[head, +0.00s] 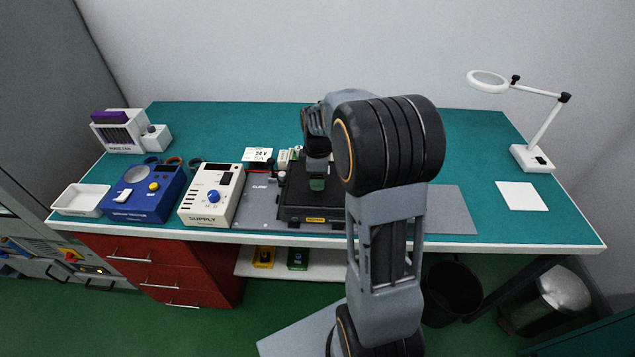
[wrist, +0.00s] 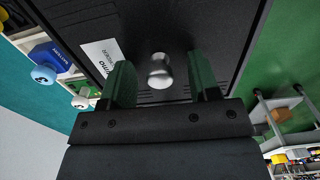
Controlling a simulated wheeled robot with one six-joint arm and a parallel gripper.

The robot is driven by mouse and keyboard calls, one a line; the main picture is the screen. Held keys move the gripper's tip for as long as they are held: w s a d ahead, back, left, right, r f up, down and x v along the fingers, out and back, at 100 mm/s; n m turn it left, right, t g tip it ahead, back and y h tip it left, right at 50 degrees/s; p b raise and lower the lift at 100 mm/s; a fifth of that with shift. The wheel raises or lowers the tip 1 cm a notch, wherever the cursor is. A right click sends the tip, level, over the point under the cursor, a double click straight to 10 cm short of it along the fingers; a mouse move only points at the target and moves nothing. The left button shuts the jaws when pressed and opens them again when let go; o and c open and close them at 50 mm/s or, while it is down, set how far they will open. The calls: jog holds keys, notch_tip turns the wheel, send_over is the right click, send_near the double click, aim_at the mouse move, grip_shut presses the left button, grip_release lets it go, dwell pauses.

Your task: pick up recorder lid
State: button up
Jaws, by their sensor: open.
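The recorder is a black box (head: 300,213) on the grey mat at the front middle of the bench, with a small yellow label on its front. Its dark lid (wrist: 150,25) fills the upper wrist view, with a white label and a round silver knob (wrist: 160,72). My gripper (head: 317,184) is over the box in the head view, pointing down. In the wrist view my gripper (wrist: 160,68) is open, its green-padded fingers on either side of the knob with gaps. My arm hides the right part of the recorder.
The cream supply unit (head: 211,196) and blue unit (head: 147,194) stand left of the recorder, with a white tray (head: 81,200) beyond. Small parts and a white card (head: 258,154) lie behind. A magnifier lamp (head: 531,156) stands at right. The mat's right side (head: 452,210) is clear.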

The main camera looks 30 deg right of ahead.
grip_shut()
dwell(0.3)
jog(key=shift+r, duration=0.15)
